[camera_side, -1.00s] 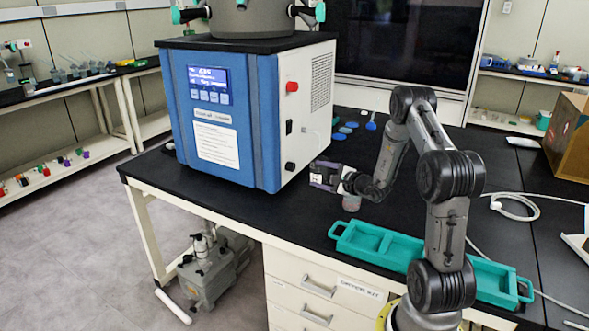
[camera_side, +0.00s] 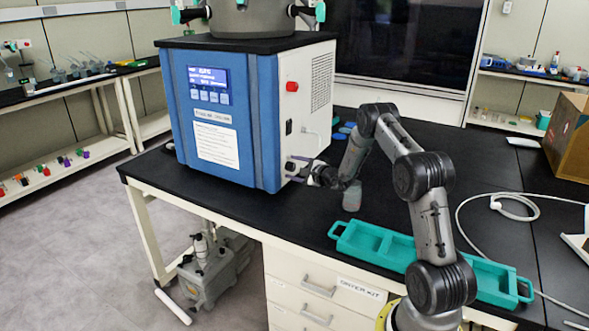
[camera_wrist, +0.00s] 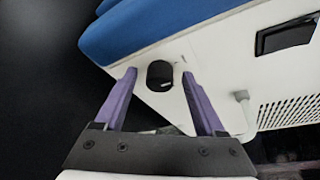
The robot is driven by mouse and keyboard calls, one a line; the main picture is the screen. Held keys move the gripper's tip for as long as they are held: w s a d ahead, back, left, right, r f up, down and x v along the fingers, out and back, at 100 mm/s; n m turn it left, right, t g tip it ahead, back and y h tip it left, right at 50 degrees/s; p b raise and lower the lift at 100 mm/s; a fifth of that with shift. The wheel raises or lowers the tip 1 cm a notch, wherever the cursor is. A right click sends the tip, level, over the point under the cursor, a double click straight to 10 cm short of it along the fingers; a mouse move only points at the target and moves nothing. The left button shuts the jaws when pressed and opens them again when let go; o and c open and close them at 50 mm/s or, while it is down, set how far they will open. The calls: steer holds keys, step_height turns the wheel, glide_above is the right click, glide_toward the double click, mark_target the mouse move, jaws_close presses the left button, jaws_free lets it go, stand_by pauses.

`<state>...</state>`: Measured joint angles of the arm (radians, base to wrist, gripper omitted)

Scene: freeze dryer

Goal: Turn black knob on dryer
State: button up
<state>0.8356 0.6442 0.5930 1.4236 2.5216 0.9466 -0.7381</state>
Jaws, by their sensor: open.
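The freeze dryer (camera_side: 225,120) is a blue and white box on the black bench, with a lit display on its front. Its black knob (camera_wrist: 160,75) sits low on the white side panel. In the wrist view the knob shows between and just beyond the tips of my gripper (camera_wrist: 158,78). My gripper's two purple fingers are open, one on each side of the knob. Contact with the knob cannot be told. In the side view my gripper (camera_side: 293,169) is at the lower part of the white panel, and the knob is hard to make out there.
A red knob (camera_side: 292,87) and a black switch (camera_side: 289,127) are higher on the same panel. A pipe fitting (camera_wrist: 243,100) projects beside the knob.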

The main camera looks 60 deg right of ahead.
jaws_close()
